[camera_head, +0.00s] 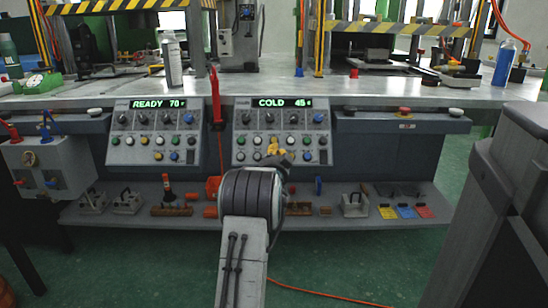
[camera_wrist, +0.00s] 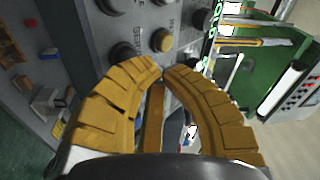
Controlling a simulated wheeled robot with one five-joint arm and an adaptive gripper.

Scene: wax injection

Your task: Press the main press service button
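My gripper (camera_head: 276,148) is in front of the lower part of the right-hand control panel (camera_head: 243,131), whose green display reads COLD 45. In the wrist view its two yellow fingers (camera_wrist: 163,72) curve together with their tips meeting, and nothing shows between the tips. Just beyond the tips, the tilted panel face shows a yellow button (camera_wrist: 160,40) and a dark grey round button (camera_wrist: 121,54). Lettering that seems to read "SERV…" lies near the grey one. I cannot tell which button it labels, or whether the fingertips touch the panel. My arm and gripper hide part of the panel's lower edge.
A second panel (camera_head: 153,132) to the left reads READY 70. The metal bench top (camera_head: 330,91) runs above both panels, with a spray can (camera_head: 172,62) on it. A lower shelf (camera_head: 330,217) holds moulds and tools. A dark grey cabinet (camera_head: 510,190) stands at right.

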